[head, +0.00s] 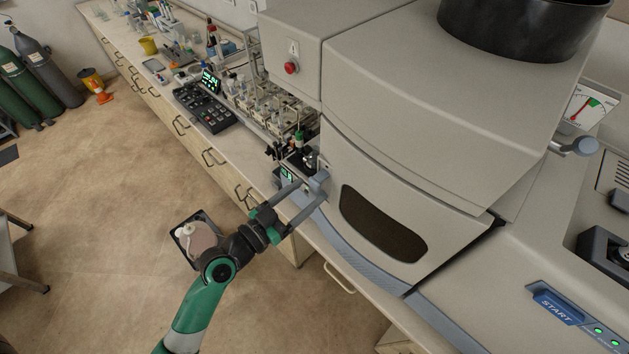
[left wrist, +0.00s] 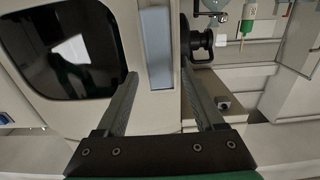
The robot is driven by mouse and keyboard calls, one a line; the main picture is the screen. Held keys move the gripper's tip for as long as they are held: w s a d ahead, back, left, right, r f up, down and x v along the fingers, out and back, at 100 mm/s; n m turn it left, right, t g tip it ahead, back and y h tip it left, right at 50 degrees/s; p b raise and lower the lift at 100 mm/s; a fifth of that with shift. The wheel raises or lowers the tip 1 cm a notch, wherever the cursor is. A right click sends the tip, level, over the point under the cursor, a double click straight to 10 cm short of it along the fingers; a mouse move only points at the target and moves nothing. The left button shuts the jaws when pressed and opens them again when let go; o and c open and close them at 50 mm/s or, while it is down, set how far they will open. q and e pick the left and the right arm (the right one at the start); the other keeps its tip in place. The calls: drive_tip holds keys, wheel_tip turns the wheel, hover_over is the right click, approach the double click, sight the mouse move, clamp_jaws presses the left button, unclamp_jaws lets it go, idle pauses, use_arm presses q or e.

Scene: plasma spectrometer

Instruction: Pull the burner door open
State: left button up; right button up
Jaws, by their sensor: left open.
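The burner door (head: 350,170) is a pale panel with a dark oval window (head: 385,226) on the front of the spectrometer. It looks closed. In the left wrist view the door (left wrist: 145,110) fills the left and middle, with its dark window (left wrist: 75,50). A grey-blue upright handle strip (left wrist: 157,45) is at the door's right edge there. My left gripper (head: 307,190) is open at the door's left edge. In the left wrist view its fingers (left wrist: 158,80) stand either side of the strip's line; contact cannot be told. My right gripper is not in view.
The small pump unit with a green display (head: 287,173) stands just left of my gripper. Bottle racks (head: 270,105), a keypad (head: 205,108) and glassware fill the bench behind. A START panel (head: 565,308) is at right.

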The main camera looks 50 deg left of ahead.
sight(313, 188)
use_arm(q)
drive_tip(key=w, duration=0.3)
drive_tip(key=shift+w, duration=0.3)
clamp_jaws()
idle(1.2)
